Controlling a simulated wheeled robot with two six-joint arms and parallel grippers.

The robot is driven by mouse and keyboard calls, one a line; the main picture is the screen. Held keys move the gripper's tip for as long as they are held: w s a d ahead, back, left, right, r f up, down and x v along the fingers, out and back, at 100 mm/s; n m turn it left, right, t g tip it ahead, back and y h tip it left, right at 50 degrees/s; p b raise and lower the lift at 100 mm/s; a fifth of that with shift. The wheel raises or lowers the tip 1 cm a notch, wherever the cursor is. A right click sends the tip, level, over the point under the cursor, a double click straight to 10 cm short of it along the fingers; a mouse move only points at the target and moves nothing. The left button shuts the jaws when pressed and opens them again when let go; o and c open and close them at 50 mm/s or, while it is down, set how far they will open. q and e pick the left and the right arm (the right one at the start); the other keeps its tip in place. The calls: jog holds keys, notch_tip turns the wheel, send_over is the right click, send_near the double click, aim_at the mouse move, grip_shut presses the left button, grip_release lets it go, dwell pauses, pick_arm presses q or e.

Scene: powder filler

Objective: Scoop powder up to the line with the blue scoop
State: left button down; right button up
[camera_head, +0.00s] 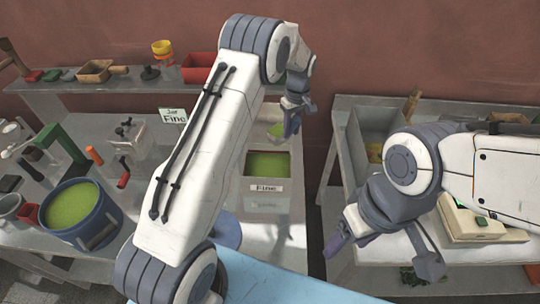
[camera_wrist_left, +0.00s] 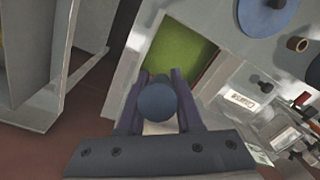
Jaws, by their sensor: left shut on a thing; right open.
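My left gripper (camera_head: 293,118) is over the back of the bin marked Fine (camera_head: 266,188), which holds green powder (camera_head: 268,164). In the left wrist view the gripper (camera_wrist_left: 160,88) is shut on a rounded dark blue piece (camera_wrist_left: 157,101), which looks like part of the blue scoop. Green powder (camera_wrist_left: 178,55) shows in the bin beyond the fingers. A clear container with a label (camera_wrist_left: 243,98) stands beside the bin. I cannot make out a fill line. My right gripper (camera_head: 345,238) is open and empty, right of the bin.
A blue bucket of green powder (camera_head: 110,229) stands at the left. A card reading Jar Fine (camera_head: 172,115) stands behind. A shelf (camera_head: 120,82) holds a red bin (camera_head: 199,68) and tools. A grey bin (camera_head: 357,140) stands at the right. My left arm hides the middle.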

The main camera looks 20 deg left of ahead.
pick_arm(q)
jog(key=shift+s+a+r+t+h, duration=0.25)
jog(key=shift+s+r+t+h, duration=0.05)
jog(key=shift+t, duration=0.1)
jog(key=s+f+t+b, duration=0.1)
jog(key=b, duration=0.3)
jog(key=a+f+t+h+b, duration=0.1)
jog(key=t+b, duration=0.1)
jog(key=b, duration=0.2)
jog(key=s+f+t+h+b, duration=0.1)
jog(key=b, duration=0.2)
jog(key=shift+s+a+b, duration=0.3)
jog(key=shift+b, duration=0.1)
jog(key=shift+r+h, duration=0.25)
jog(key=shift+h, duration=0.05)
